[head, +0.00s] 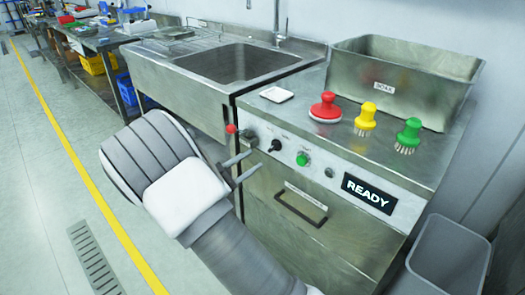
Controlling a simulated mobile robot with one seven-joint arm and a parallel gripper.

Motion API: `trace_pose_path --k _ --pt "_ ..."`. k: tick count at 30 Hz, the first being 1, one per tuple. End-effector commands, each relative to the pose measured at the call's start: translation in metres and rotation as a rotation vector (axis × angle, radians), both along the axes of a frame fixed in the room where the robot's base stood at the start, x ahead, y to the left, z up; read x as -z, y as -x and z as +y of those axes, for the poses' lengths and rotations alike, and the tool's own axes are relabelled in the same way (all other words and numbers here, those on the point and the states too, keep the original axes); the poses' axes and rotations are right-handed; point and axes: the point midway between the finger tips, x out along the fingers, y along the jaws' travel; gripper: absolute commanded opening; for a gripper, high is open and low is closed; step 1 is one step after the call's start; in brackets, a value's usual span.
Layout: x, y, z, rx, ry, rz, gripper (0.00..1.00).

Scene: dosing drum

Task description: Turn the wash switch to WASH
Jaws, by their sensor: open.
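The cabinet's slanted control panel (256,126) faces me at the middle of the head view. A black rotary switch (276,146) sits at the panel's left, with small labels around it too blurred to read; it looks like the wash switch, but its setting cannot be made out. My gripper (256,160) is open and empty, its two thin fingers pointing right toward the panel, just left of and below the black switch. No contact with the switch shows, though the exact gap in depth is unclear.
Right of the switch are a green button (302,159), a small dark knob (329,173) and a READY display (369,194). A red ball knob (231,129) is at the left. A drawer handle (301,208) juts out below. A grey bin (447,262) stands at right.

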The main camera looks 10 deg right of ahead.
Motion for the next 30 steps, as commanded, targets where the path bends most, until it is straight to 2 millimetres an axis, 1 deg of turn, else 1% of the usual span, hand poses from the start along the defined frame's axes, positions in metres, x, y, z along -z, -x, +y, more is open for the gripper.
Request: trace_pose_path --k 1,6,9,12,15,18,30 --pt "-0.003 0.008 0.012 -0.004 0.0 0.001 0.45" --pt "-0.002 0.032 0.045 -0.004 0.0 0.0 0.45" --pt "-0.001 0.043 0.06 -0.003 0.0 0.001 0.45" --pt "-0.001 0.052 0.071 -0.001 0.0 0.0 0.45" --pt "0.0 0.057 0.079 -0.001 0.0 0.0 0.45" --pt "0.0 0.06 0.082 0.001 0.0 0.0 0.45" --pt "0.0 0.06 0.082 0.001 0.0 0.0 0.45"
